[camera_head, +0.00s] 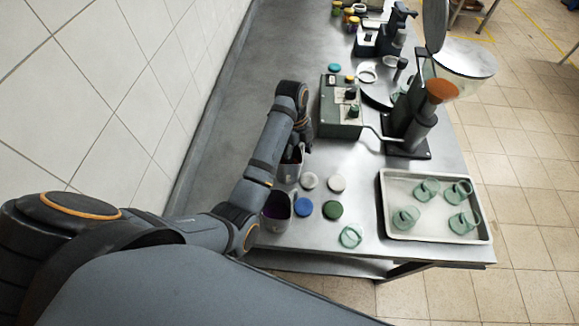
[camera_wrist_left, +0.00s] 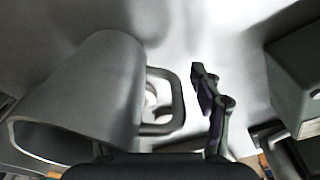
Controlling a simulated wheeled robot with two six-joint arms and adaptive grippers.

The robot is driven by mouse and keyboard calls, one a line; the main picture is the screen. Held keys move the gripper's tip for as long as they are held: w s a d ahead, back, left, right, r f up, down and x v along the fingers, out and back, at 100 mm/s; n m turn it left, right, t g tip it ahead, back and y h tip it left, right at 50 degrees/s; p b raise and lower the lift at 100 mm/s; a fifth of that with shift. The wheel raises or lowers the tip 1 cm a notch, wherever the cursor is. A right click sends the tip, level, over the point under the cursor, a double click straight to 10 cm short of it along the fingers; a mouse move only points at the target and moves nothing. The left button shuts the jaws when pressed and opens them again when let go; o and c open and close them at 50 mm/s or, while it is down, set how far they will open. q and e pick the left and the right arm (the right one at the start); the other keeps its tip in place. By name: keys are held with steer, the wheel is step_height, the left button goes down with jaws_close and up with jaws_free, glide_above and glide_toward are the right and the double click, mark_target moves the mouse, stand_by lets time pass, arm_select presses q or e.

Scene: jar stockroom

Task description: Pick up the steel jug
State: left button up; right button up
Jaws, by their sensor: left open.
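A grey metal jug (camera_wrist_left: 85,95) with a loop handle (camera_wrist_left: 180,100) fills the left of the left wrist view, its open mouth towards the lower left. In the head view a steel jug (camera_head: 290,170) stands near the wall side of the table, partly hidden by my left arm. My left gripper (camera_head: 303,137) is open beside it. In the wrist view one dark finger shows just right of the handle, apart from it; the other finger is hidden. My right gripper is not in view.
A second jug (camera_head: 277,206) with dark purple contents stands nearer. Several coloured lids, including a green one (camera_head: 333,210), lie to the right. A tray (camera_head: 390,226) holds several green glass cups. A grey-green box (camera_head: 333,122) and a grinder stand beyond.

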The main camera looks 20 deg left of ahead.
arm_select(q)
jaws_close()
steer(key=shift+r, duration=0.1)
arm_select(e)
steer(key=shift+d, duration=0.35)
arm_select(q)
steer(key=shift+r, duration=0.1)
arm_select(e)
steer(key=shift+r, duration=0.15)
arm_select(q)
steer(key=shift+r, duration=0.3)
step_height(320, 180, up, 9)
steer(key=p, duration=0.8)
steer(key=shift+r+p, duration=0.15)
steer(key=shift+p, duration=0.15)
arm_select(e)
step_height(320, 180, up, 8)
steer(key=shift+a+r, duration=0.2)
